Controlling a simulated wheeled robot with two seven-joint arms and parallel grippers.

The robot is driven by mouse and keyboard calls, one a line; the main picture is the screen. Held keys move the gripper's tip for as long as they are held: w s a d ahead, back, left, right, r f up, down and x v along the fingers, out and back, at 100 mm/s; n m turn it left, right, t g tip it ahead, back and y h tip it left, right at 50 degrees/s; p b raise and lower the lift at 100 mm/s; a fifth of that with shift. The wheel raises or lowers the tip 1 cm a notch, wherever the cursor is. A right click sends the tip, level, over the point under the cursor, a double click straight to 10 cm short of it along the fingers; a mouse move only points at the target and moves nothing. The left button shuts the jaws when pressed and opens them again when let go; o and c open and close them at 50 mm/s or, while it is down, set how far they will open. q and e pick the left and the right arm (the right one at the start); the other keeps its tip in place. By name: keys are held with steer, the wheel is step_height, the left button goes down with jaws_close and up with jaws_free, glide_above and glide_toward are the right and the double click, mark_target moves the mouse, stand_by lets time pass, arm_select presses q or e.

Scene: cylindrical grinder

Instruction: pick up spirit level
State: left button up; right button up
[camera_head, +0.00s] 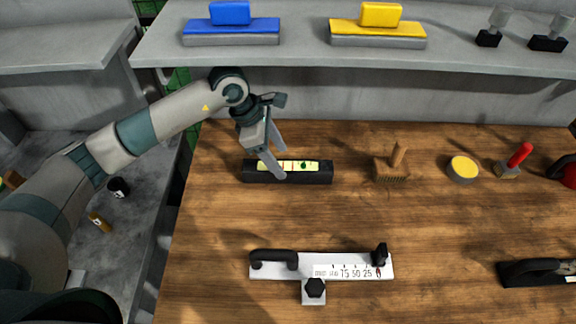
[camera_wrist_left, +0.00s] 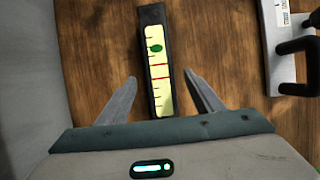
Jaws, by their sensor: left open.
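The spirit level (camera_head: 318,177) is a black bar with a yellow-green vial window, lying flat on the wooden table. In the left wrist view the level (camera_wrist_left: 158,75) runs lengthwise, with a green bubble and red and black marks. My left gripper (camera_head: 282,162) is open just above the left part of the level. In the left wrist view its two fingers (camera_wrist_left: 161,82) stand apart, one on each side of the level, with wood showing between each finger and the bar. Whether the fingertips reach down to the bar's height, I cannot tell. My right gripper is not in view.
A white measuring tool (camera_head: 325,271) with black handles lies nearer on the table (camera_head: 220,225). A brush (camera_head: 391,168), a yellow-topped tin (camera_head: 463,168) and a red-handled tool (camera_head: 517,160) are to the right. A grey shelf (camera_head: 300,50) with blue and yellow blocks overhangs the back.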

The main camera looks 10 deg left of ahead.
mark_target(287, 165)
arm_select(q)
steer(key=shift+d, duration=0.3)
steer(key=shift+f, duration=0.1)
steer(key=p+x, duration=0.1)
steer(key=x, duration=0.2)
steer(key=shift+d+f+p, duration=0.15)
steer(key=shift+f+p, duration=0.05)
steer(key=shift+p, duration=0.2)
steer(key=shift+d+f, duration=0.2)
steer(key=shift+f, duration=0.45)
jaws_close()
steer(key=shift+w+r, duration=0.15)
